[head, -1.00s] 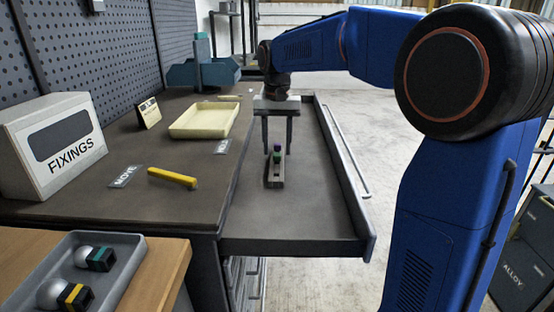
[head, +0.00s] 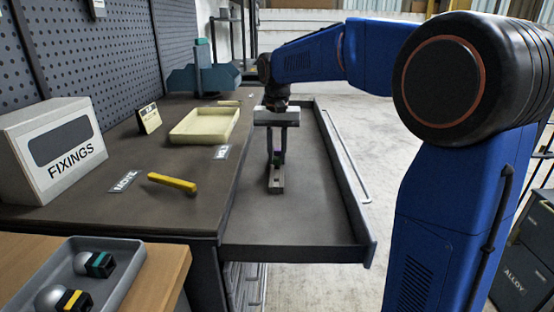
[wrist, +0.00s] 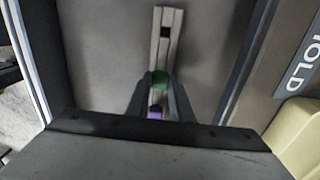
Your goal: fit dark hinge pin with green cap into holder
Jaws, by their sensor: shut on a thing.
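The holder (head: 276,186) is a narrow grey bar lying on the drawer floor. It runs up the wrist view (wrist: 167,50), with a dark empty opening near its upper end. The green cap (wrist: 161,80) sits between my fingertips (wrist: 162,88), over the holder. My gripper (head: 277,160) is shut on this green-capped pin. The pin's dark shaft is hidden, and I cannot tell how deep it sits. A purple cap (wrist: 155,113) is just behind the green one, also along the bar.
The open drawer has raised walls, with its right wall (head: 345,175) close by. On the bench left are a cream tray (head: 204,125), a yellow bar (head: 172,184) and a FIXINGS box (head: 60,148). The drawer floor around the holder is clear.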

